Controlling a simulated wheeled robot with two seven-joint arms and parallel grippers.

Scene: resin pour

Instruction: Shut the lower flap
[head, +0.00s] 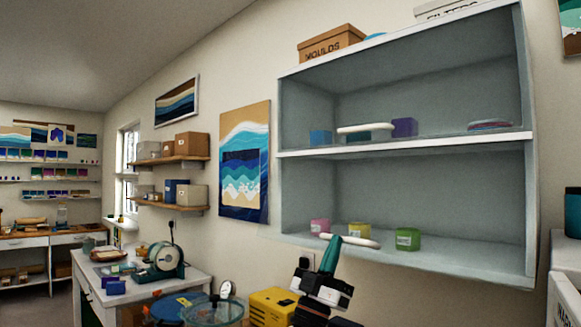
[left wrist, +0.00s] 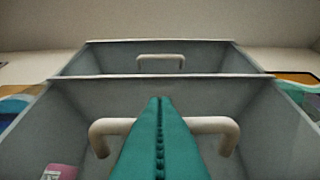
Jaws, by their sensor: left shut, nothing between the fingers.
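A pale blue-grey wall cabinet (head: 531,160) has an upper and a lower compartment. No opaque panel covers the lower compartment, and the flap itself is hard to make out. A white bar handle (head: 362,242) shows near the lower compartment's bottom edge. It also shows in the left wrist view (left wrist: 222,126), passing behind my fingers. My left gripper (head: 332,242), with teal fingers, is shut and empty. Its tips overlap the handle's left part in the head view; I cannot tell if they touch. My right gripper is out of view.
An upper handle (head: 365,128) shows at the upper compartment. Pink (head: 320,226), yellow (head: 358,230) and green (head: 407,239) boxes stand in the lower compartment. A cardboard box (head: 331,43) sits on top. Below are a yellow case (head: 272,307) and a cluttered table (head: 190,282).

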